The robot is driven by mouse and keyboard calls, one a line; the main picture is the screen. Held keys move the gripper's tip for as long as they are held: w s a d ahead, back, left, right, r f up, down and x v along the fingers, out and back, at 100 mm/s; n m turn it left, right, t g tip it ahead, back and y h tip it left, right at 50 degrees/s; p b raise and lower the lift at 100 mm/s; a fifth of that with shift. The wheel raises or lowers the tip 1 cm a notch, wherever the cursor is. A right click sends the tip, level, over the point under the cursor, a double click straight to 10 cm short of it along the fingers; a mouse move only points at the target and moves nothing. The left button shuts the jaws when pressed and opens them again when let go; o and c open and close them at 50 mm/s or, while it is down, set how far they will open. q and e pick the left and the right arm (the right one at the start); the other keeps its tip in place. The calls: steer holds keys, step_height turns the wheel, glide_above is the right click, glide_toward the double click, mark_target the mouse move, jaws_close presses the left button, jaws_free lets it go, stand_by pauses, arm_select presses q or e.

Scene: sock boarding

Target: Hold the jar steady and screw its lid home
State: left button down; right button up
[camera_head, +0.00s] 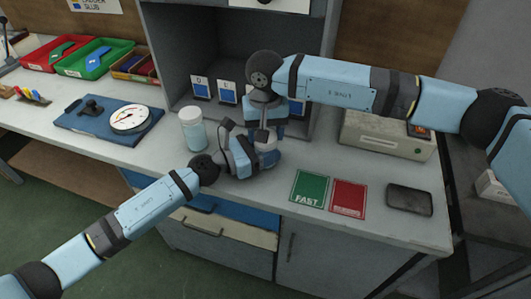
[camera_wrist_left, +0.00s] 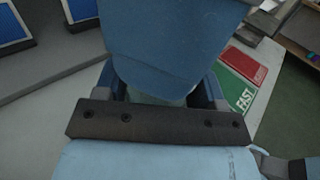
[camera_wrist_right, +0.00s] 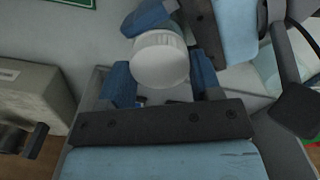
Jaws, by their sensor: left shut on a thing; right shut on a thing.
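A round white lid (camera_wrist_right: 160,60) sits between the blue fingers of my right gripper (camera_wrist_right: 162,85), which is shut on it from above. In the head view my right gripper (camera_head: 264,132) points down directly over my left gripper (camera_head: 266,155). My left gripper is shut on the jar, which is mostly hidden; a pale sliver of jar (camera_wrist_left: 155,98) shows between its fingers in the left wrist view. My right gripper's blue body covers much of that view. Whether the lid sits level on the jar's rim cannot be told.
A second jar (camera_head: 193,130) with a white lid stands left of my grippers. Green (camera_head: 309,188) and red (camera_head: 348,198) cards and a dark flat device (camera_head: 409,199) lie to the right. A beige box (camera_head: 388,135) stands behind. A blue board with a dial (camera_head: 130,118) lies left.

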steer(key=m, duration=1.7)
steer(key=shift+m, duration=0.4)
steer(key=m, duration=0.4)
steer(key=shift+f+m, duration=0.1)
steer(key=shift+m, duration=0.2)
steer(key=m, duration=0.6)
steer(key=shift+m, duration=0.3)
steer(key=m, duration=0.6)
steer(key=o, duration=1)
